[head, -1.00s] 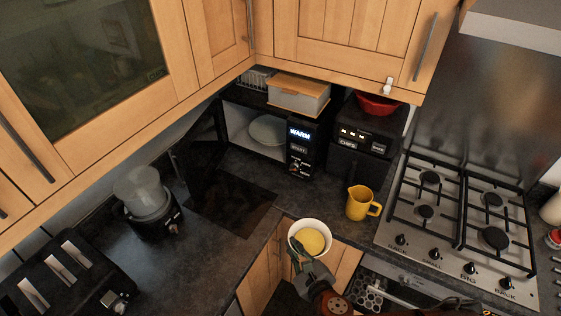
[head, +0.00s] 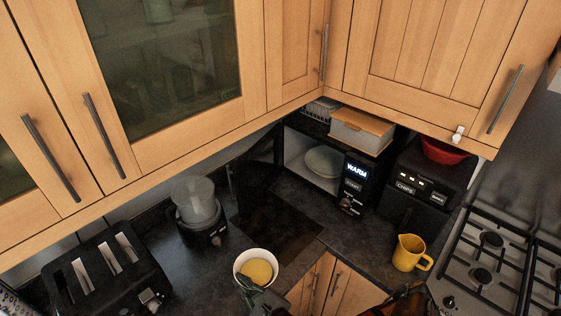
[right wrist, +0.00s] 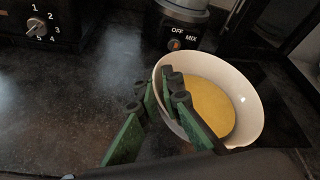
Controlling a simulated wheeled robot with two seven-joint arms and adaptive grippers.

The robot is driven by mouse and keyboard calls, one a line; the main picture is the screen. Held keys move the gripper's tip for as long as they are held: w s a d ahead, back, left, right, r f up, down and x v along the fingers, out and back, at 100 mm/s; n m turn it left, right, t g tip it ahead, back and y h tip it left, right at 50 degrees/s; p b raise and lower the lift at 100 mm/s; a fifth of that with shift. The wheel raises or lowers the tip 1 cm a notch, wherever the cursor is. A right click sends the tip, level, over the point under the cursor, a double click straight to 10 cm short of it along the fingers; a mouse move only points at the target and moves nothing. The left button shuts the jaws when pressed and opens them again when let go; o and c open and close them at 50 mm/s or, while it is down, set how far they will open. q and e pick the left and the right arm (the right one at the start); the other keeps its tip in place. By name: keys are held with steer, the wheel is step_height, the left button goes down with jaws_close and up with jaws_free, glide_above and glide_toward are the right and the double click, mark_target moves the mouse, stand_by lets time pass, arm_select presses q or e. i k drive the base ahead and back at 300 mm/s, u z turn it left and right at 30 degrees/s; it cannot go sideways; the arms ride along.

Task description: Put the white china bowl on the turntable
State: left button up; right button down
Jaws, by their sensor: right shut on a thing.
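The white china bowl (head: 239,268) has something yellow inside it. My right gripper (head: 252,290) is shut on its rim and holds it by the inner corner of the counter. The right wrist view shows the bowl (right wrist: 252,90) with the fingers (right wrist: 172,95) on its near left rim, the bowl tilted in that picture. The turntable (head: 324,162) is a pale round plate inside the open black microwave (head: 355,182), behind and to the right of the bowl. Part of the turntable is hidden by the microwave's housing. My left gripper is not in view.
A blender (head: 198,212) and a black toaster (head: 108,272) stand on the left. Wall cupboards (head: 180,60) hang above.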

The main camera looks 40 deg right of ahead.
mark_target(331, 168)
steer(key=u, duration=0.75)
steer(key=k, duration=1.7)
steer(key=z, duration=1.1)
steer(key=i, duration=0.5)
steer(key=z, duration=0.05)
